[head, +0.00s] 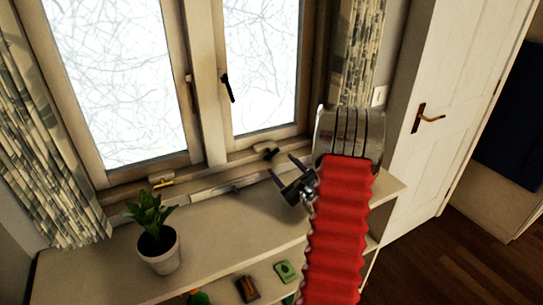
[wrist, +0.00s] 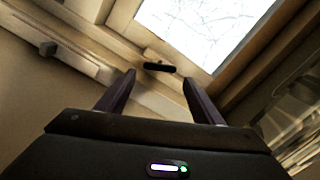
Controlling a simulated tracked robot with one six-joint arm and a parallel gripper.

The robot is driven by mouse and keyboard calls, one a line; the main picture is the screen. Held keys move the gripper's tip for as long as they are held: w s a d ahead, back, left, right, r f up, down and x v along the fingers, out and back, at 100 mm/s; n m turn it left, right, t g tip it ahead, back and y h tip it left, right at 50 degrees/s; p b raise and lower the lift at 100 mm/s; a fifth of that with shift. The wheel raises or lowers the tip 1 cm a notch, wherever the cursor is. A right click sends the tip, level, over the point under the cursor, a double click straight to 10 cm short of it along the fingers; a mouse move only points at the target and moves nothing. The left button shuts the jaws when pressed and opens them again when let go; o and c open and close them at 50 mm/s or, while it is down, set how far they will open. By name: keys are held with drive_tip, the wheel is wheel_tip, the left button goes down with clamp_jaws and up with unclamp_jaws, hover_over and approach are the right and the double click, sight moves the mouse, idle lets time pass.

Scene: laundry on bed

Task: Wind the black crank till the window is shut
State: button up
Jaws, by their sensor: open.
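The window's right sash (head: 262,65) stands at the back in the head view, with a black handle (head: 228,88) on its left stile. I cannot tell how far the sash is open. The small black crank (head: 270,153) sits low on the frame below this sash. My gripper (head: 281,163) is open and empty, just in front of the crank in the head view. In the wrist view the crank (wrist: 160,67) appears beyond and between the two fingertips (wrist: 159,82), apart from them. The lower edge of the window pane (wrist: 200,30) shows above it.
A potted plant (head: 160,249) stands on the shelf top (head: 225,223) at left. A brass handle (head: 163,183) sits under the left sash. Patterned curtains (head: 45,150) hang on both sides. A white door (head: 450,90) is at right. The shelf top before the crank is clear.

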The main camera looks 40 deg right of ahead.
sight(273, 156)
drive_tip(key=x, duration=0.9)
drive_tip(key=shift+f, duration=0.1)
drive_tip(key=c, duration=0.8)
